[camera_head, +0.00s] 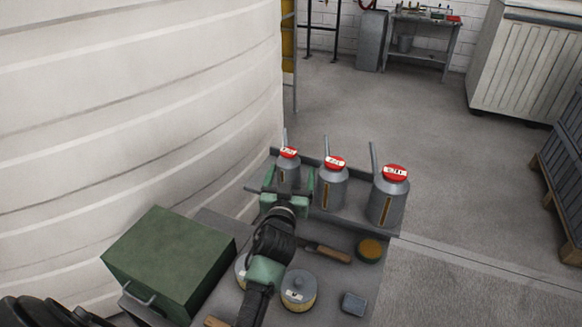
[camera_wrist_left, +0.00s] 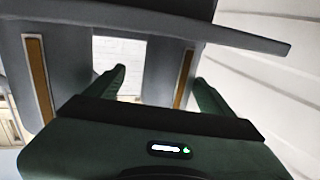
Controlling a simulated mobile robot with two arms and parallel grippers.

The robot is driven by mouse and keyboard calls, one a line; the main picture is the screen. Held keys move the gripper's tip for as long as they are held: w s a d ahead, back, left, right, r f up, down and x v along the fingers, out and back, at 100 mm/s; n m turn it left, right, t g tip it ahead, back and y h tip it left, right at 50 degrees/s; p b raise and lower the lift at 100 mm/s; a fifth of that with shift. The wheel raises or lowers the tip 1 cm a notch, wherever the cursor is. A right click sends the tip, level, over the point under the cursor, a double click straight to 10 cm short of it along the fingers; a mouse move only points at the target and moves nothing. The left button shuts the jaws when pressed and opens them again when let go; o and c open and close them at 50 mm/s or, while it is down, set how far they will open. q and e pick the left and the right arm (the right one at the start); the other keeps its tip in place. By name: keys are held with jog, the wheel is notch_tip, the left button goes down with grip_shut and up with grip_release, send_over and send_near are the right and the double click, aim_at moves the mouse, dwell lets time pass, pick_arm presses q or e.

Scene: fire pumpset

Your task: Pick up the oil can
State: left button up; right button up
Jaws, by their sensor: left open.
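Three grey oil cans with red labelled tops and thin spouts stand in a row on a raised shelf (camera_head: 340,214): a left can (camera_head: 289,172), a middle can (camera_head: 332,188) and a larger right can (camera_head: 387,200). My left gripper (camera_head: 289,182) is open, its green fingers on either side of the left can. In the left wrist view, a grey can body with a brown strip (camera_wrist_left: 183,78) shows between the fingertips (camera_wrist_left: 157,85), and another can (camera_wrist_left: 40,85) stands at the left. Contact with the can cannot be told. My right gripper is not in view.
A green metal box (camera_head: 168,258) sits left of my left arm. Round tins (camera_head: 298,293), a wooden-handled brush (camera_head: 328,252), a round dark pad (camera_head: 370,250) and a small blue-grey block (camera_head: 353,304) lie on the bench. A large pale ribbed tank (camera_head: 140,110) stands close at left.

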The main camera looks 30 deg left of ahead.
pick_arm(q)
jog(key=shift+w+a+r, duration=0.25)
jog(key=shift+r, duration=0.05)
jog(key=shift+w+a+r+p, duration=0.25)
jog(key=shift+w+a+p, duration=0.45)
jog(key=shift+w, duration=0.2)
jog(key=shift+w+a+f, duration=0.2)
jog(key=shift+w, duration=0.35)
jog(key=shift+w+a+f, duration=0.15)
jog(key=shift+w, duration=0.6)
jog(key=shift+s, duration=0.1)
grip_shut()
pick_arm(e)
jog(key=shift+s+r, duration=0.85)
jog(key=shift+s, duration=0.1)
